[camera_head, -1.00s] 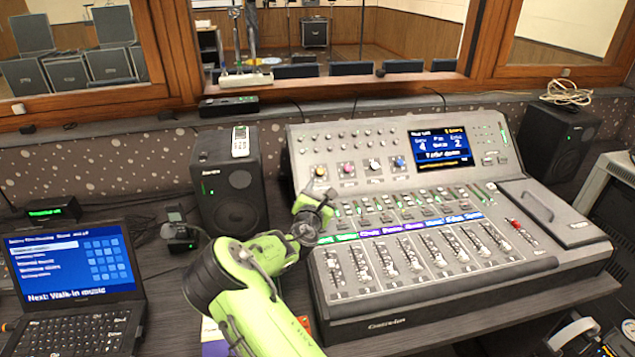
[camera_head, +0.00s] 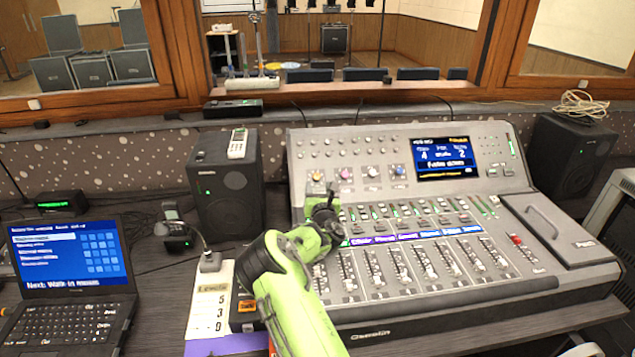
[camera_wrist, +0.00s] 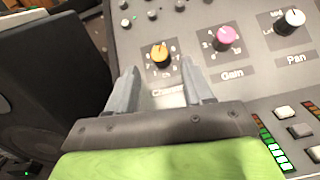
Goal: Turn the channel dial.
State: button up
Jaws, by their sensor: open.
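The channel dial (camera_wrist: 160,53) is a yellow-orange knob on a dark square with numbers around it. It is the leftmost of the coloured knobs and also shows in the head view (camera_head: 316,176). The "Channel" label below it is partly covered by a finger. My gripper (camera_wrist: 159,67) is open and empty, with one finger to each side, just short of the dial. In the head view my gripper (camera_head: 322,198) is just below the dial on the mixing console (camera_head: 420,325). I cannot tell which number the dial points to.
The pink Gain knob (camera_wrist: 225,38) sits close to the right finger, and the white Pan knob (camera_wrist: 291,19) is farther right. A black speaker (camera_head: 228,190) stands left of the console. A laptop (camera_head: 70,260) is at the far left. Faders fill the console's front.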

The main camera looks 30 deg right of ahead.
aim_at(317, 179)
jog(key=shift+x, duration=1.95)
grip_shut()
